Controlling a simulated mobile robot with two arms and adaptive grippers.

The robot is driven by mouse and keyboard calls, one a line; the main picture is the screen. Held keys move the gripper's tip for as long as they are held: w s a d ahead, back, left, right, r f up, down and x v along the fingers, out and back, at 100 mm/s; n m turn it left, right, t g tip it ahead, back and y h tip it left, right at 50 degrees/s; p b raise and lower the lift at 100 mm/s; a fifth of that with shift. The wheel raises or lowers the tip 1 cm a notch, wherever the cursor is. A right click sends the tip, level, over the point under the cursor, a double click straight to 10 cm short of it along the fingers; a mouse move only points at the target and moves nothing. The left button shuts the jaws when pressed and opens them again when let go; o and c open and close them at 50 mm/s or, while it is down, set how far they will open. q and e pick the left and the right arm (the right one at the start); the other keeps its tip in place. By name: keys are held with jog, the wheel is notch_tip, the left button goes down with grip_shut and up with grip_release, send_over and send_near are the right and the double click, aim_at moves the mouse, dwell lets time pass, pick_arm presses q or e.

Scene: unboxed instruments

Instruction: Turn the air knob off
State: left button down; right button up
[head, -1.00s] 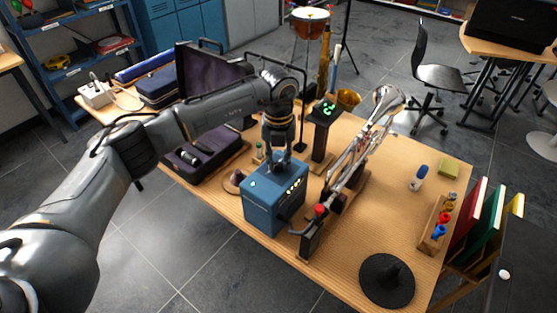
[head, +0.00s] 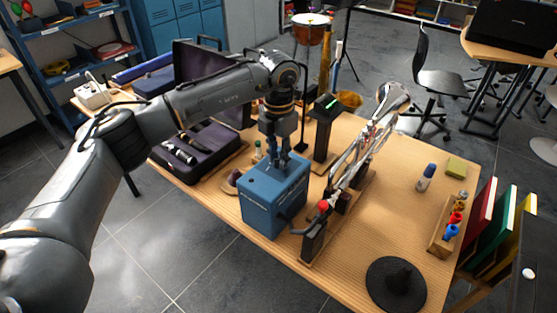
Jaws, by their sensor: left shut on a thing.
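The blue air box (head: 262,208) stands near the front edge of the wooden table, with a dark hose at its lower right. My left gripper (head: 279,164) points straight down at the top of this box. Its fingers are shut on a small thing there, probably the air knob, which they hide. I cannot read the knob's angle. No lit dots show on the box front. A silver trumpet (head: 372,138) rests on a stand right of the box, with a red knob (head: 323,206) at its lower end. My right gripper is not in view.
A black post with a green-lit display (head: 327,107) stands behind the box. An open dark case (head: 205,152) lies left.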

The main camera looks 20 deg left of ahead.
pick_arm(q)
jog(key=shift+m+b, duration=0.45)
jog(key=shift+m, duration=0.75)
jog(key=c, duration=1.1)
grip_release()
jog(key=shift+w, duration=0.1)
jog(key=shift+c, duration=0.2)
notch_tip(320, 180, up, 12)
